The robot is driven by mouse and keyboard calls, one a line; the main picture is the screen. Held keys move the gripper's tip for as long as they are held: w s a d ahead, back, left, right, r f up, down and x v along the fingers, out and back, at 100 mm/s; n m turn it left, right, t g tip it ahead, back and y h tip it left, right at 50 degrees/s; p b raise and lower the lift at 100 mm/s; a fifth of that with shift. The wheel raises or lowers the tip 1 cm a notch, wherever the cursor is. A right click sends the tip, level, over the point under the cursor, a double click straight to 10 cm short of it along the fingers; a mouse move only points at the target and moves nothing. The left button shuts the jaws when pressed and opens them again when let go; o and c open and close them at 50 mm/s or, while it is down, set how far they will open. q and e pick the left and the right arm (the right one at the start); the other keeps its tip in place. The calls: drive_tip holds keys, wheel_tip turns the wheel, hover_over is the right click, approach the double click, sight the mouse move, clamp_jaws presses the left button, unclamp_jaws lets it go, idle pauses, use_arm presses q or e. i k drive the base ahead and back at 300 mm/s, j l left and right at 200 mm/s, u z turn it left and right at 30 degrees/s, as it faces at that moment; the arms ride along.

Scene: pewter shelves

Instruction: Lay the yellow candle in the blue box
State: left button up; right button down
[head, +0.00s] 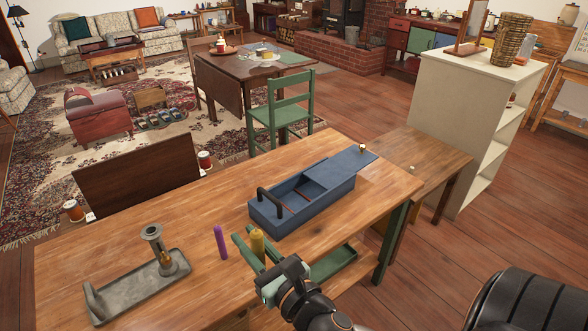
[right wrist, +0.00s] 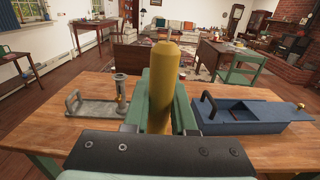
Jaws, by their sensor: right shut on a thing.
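The yellow candle (head: 257,243) is upright between the green fingers of my right gripper (head: 256,252), which is shut on it. In the right wrist view the candle (right wrist: 163,88) stands up in front of the palm, its lower part hidden by the gripper. The blue box (head: 258,215) is on the wooden table, just beyond and to the right of the gripper. Its lid (head: 345,161) is slid partly off towards the far right, leaving the near-left part open. The box also shows at right in the wrist view (right wrist: 250,126). My left gripper is not in view.
A purple candle (head: 220,242) stands on the table just left of my right gripper. A grey candle holder with a tray (head: 135,292) is at the table's left. A black handle (head: 268,197) rises at the box's near-left end. The table (head: 130,235) is otherwise mostly clear.

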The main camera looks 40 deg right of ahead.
sight(218, 230)
drive_tip(key=l+u, duration=0.1)
drive_tip(key=l, duration=0.3)
drive_tip(key=k+l+u, duration=0.1)
drive_tip(key=l, duration=0.25)
drive_tip(key=k+l+u, duration=0.1)
drive_tip(key=l, duration=0.3)
drive_tip(key=k+l, duration=0.1)
drive_tip(key=l, duration=0.25)
drive_tip(key=i+l+u, duration=0.1)
drive_tip(key=i, duration=0.35)
